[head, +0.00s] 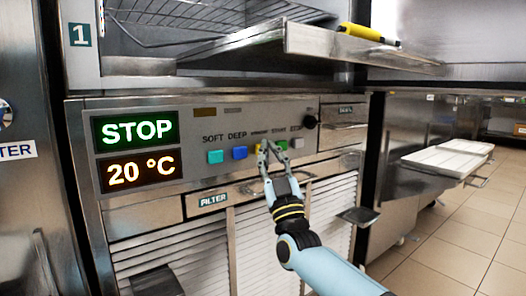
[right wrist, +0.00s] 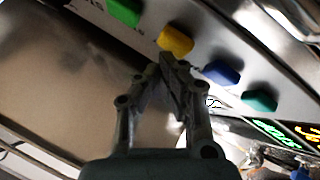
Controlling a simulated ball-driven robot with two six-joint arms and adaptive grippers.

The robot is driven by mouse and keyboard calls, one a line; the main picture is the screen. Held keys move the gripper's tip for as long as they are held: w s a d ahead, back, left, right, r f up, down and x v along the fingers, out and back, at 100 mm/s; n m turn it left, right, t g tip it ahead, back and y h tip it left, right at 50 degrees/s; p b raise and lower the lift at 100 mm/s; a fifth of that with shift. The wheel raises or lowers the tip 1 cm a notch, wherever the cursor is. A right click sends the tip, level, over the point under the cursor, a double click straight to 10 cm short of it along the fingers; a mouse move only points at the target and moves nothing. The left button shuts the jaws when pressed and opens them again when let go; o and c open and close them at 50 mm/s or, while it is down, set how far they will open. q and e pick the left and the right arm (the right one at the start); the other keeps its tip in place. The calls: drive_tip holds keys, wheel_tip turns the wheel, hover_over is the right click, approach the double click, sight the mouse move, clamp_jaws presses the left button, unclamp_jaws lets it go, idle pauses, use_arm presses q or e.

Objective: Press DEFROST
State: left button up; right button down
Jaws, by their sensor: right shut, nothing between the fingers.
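The control panel (head: 190,130) carries a row of coloured buttons. The label over the middle button is too blurred to read surely, though it sits where DEFROST would fit. That yellow button (head: 257,149) is partly hidden behind my right gripper (head: 266,147); it shows clearly in the right wrist view (right wrist: 175,40). My right gripper (right wrist: 168,62) is shut and empty, its fingertips close to the yellow button's edge. I cannot tell whether they touch it. The displays read STOP (head: 137,131) and 20 °C (head: 138,171). My left gripper is not in view.
A teal button (head: 215,157) under SOFT and a blue button (head: 240,153) under DEEP lie left of the yellow one. A green button (head: 282,145) and a grey button (head: 297,143) lie right. A black knob (head: 310,121) sits further right.

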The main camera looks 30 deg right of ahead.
drive_tip(key=shift+w, duration=0.5)
idle(0.6)
drive_tip(key=shift+s, duration=0.1)
drive_tip(key=shift+s+p, duration=0.45)
drive_tip(key=shift+s, duration=0.4)
